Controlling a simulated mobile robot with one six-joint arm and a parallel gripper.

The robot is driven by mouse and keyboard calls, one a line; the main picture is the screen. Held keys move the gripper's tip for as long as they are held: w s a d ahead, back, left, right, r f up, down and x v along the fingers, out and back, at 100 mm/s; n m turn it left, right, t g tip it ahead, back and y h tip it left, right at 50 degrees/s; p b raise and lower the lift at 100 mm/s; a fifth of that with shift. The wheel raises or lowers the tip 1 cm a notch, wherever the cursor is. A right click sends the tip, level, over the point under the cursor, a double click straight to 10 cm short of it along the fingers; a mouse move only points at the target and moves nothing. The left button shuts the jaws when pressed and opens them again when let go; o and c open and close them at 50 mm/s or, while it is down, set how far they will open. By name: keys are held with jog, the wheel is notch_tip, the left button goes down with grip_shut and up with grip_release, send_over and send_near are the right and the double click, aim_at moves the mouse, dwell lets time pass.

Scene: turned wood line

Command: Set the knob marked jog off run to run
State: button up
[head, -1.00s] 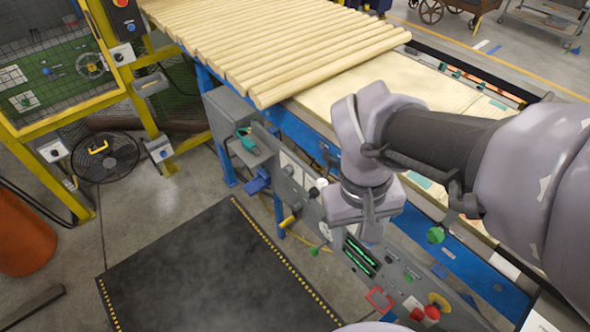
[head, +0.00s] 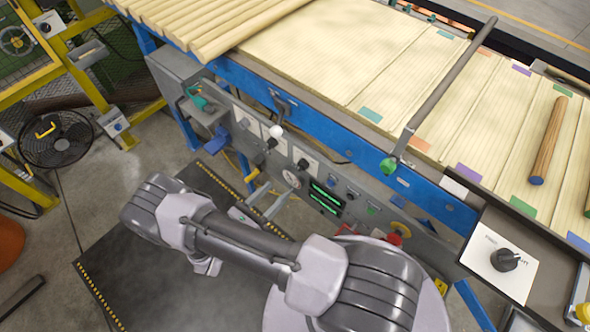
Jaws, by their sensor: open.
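Several dark rotary knobs on pale plates show in the head view, and no label is legible enough to tell which is marked jog off run. On the grey control panel, one knob (head: 245,122) is at the left, another knob (head: 271,143) is beside a white ball-topped lever, and a third knob (head: 303,163) is above a round gauge. A larger black knob (head: 505,259) sits on a white plate at the right; its lettering is too small to read.
The panel also has a green-lit display (head: 325,197), a yellow handle (head: 252,175) and a red button (head: 394,239). A slatted conveyor (head: 330,60) with a blue rail runs behind it. A dark mat (head: 130,265) lies in front.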

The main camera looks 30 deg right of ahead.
aim_at(299, 169)
jog(key=b+x, duration=0.1)
jog(key=x, duration=1)
jog(key=shift+d, duration=0.1)
grip_shut()
